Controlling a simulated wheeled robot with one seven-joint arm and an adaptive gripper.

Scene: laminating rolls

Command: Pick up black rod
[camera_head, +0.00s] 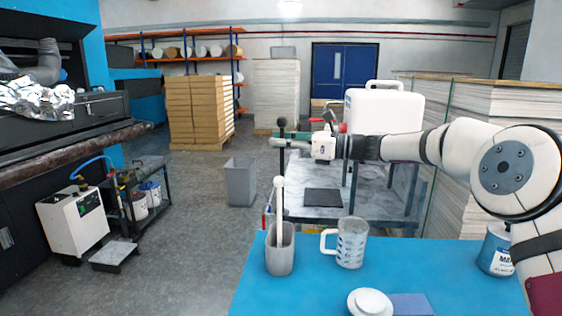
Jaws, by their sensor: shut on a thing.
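The black rod (282,160) hangs upright with a round black knob at its top. My gripper (281,142) comes in from the right and is shut on the rod just below the knob. The rod's lower end meets the white ball of a white rod (280,212) in the picture; whether they touch, I cannot tell. The white rod stands in a grey holder (280,257) on the blue table (318,288). The black rod shows above the holder.
A clear measuring jug (351,246) stands right of the holder. A white round lid (370,303) lies at the table's front, and a blue-labelled can (496,252) stands at the right. Behind is a grey worktable (310,168) with a white canister (385,110).

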